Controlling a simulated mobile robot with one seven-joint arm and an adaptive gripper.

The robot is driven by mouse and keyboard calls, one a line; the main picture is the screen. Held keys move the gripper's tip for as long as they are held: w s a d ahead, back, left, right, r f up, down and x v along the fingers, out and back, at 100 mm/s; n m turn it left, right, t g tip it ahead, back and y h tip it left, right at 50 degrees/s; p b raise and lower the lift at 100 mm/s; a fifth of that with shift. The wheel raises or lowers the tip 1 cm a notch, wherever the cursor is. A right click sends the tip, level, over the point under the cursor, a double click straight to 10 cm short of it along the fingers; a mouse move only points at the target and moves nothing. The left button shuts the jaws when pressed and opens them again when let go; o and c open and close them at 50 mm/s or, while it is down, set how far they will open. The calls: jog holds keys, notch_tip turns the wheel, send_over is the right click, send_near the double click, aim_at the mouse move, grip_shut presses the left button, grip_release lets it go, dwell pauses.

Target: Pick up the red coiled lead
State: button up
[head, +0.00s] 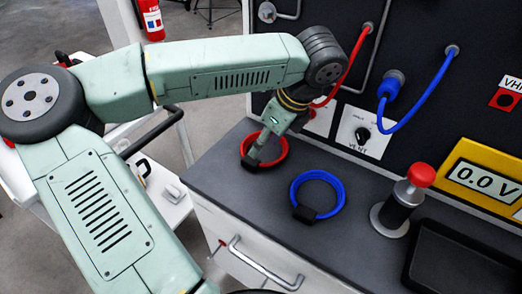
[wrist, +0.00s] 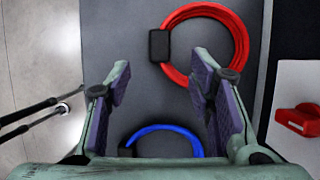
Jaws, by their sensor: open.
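The red coiled lead (head: 284,150) lies flat on the grey bench top, with a black clip on its ring. In the wrist view the red coiled lead (wrist: 243,45) is at the upper right, and its black clip (wrist: 159,46) lies just beyond the gap between the fingers. My gripper (head: 257,155) is above the lead and hides part of it in the head view. In the wrist view my gripper (wrist: 160,75) has its fingers wide apart with nothing between them. I cannot tell its exact height above the bench.
A blue coiled lead (head: 342,196) lies nearby on the bench (head: 255,192). A red-topped post (head: 397,212) and a black tray (head: 455,262) stand to the right. The panel behind carries plugged red (head: 351,70) and blue (head: 433,88) cables and a knob (head: 362,135).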

aim_at(251, 160)
jog(key=x, duration=0.3)
jog(key=p+x, duration=0.2)
jog(key=x, duration=0.2)
jog(key=shift+w+a+p, duration=0.1)
jog(key=shift+a+p, duration=0.05)
jog(key=shift+p, duration=0.25)
jog(key=shift+w+a+f, duration=0.1)
jog(key=shift+f, duration=0.4)
grip_shut()
